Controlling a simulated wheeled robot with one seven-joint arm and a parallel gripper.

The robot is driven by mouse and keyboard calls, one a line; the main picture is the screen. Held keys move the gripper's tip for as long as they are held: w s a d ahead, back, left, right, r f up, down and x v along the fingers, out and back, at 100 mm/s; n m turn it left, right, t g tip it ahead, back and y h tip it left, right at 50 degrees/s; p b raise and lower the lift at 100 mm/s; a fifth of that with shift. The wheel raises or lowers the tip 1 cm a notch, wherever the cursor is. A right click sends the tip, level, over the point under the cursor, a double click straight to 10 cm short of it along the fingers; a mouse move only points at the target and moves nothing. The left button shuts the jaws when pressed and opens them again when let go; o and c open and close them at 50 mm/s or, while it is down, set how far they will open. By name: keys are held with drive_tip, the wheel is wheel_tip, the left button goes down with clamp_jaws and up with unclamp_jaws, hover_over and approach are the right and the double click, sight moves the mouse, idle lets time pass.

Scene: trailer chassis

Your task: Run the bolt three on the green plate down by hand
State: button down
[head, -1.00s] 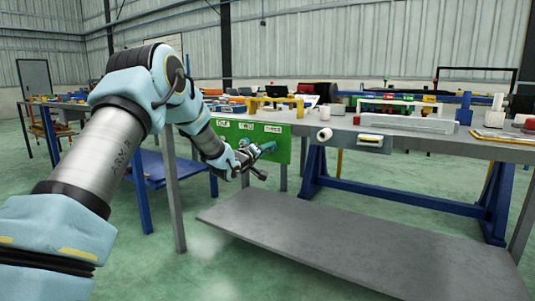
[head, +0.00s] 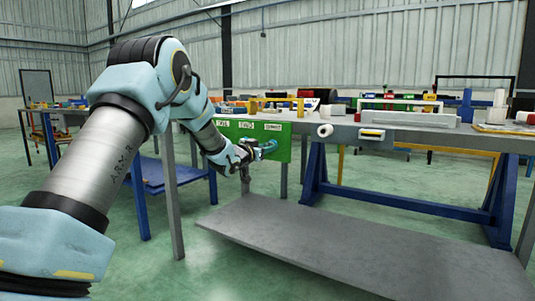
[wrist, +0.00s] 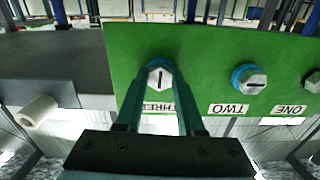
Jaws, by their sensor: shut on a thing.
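The green plate (head: 284,146) hangs upright at the bench's front edge, with labels ONE, TWO and THREE. In the wrist view the plate (wrist: 215,60) appears upside down. Bolt three (wrist: 158,77) has a pale hex head with a dark line and a blue collar behind it. My gripper (wrist: 160,84) is shut on bolt three, one teal finger on each side of its head. In the head view my gripper (head: 268,149) reaches the plate near THREE and hides the bolt. Bolt two (wrist: 250,80) also shows a blue collar. Bolt one (wrist: 312,80) is partly cut off.
The grey bench top (head: 440,138) carries a yellow handle (head: 275,102), a long grey block (head: 408,118) and other parts. A white roll (head: 325,131) sticks out from the bench front right of the plate. A low grey shelf (head: 320,235) lies below; the space in front is open.

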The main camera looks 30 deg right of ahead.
drive_tip(key=shift+f+m+b, duration=0.15)
drive_tip(key=shift+m+b, duration=11.35)
drive_tip(key=shift+m, duration=3)
drive_tip(key=c, duration=0.5)
unclamp_jaws()
drive_tip(key=shift+r, duration=0.2)
